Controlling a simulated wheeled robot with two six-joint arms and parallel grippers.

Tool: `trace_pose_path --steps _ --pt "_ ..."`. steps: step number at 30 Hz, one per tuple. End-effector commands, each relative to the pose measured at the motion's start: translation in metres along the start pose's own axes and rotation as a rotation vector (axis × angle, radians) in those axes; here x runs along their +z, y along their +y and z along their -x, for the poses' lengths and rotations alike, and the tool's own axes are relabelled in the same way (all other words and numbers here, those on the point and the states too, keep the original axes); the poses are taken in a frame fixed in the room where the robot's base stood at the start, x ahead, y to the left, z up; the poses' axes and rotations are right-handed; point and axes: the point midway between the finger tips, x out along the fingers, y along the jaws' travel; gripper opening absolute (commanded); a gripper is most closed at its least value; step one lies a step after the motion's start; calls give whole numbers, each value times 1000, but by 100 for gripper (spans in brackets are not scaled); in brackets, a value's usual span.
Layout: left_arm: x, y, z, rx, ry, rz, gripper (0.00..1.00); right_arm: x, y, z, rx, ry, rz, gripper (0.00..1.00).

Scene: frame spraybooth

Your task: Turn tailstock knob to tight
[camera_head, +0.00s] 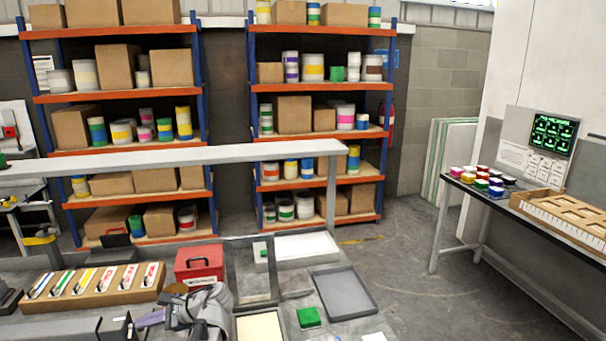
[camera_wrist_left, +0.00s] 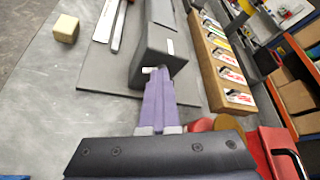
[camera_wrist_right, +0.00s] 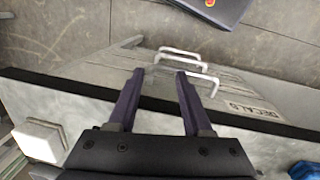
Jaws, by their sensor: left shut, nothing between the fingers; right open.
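A dark grey block-shaped housing (camera_wrist_left: 155,50), which looks like the tailstock, stands on the bench in the left wrist view. A small pale stub (camera_wrist_left: 147,70) sticks out at its near end; I cannot tell for sure that it is the knob. My left gripper (camera_wrist_left: 158,76) is shut and empty, its purple fingers pointing at that near end, with the tips very close to it. Contact cannot be told. In the head view the left gripper (camera_head: 146,319) shows beside a dark block (camera_head: 117,328). My right gripper (camera_wrist_right: 161,73) is open and empty.
A wooden holder with several cards (camera_head: 95,287) and a red toolbox (camera_head: 198,263) are close to the left gripper. A grey tray (camera_head: 344,292) and a green block (camera_head: 309,317) lie to the right. Below the right gripper are pale wire handles (camera_wrist_right: 186,56) by a "DECALS" label.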

Motion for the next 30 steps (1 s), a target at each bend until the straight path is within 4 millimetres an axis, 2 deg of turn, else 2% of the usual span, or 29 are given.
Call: trace_pose_path --steps 12,30 --pt "-2 -12 -1 0 0 0 0 0 0 5 0 0 0 50" --pt "-1 -14 0 -1 2 1 0 0 1 7 0 0 0 50"
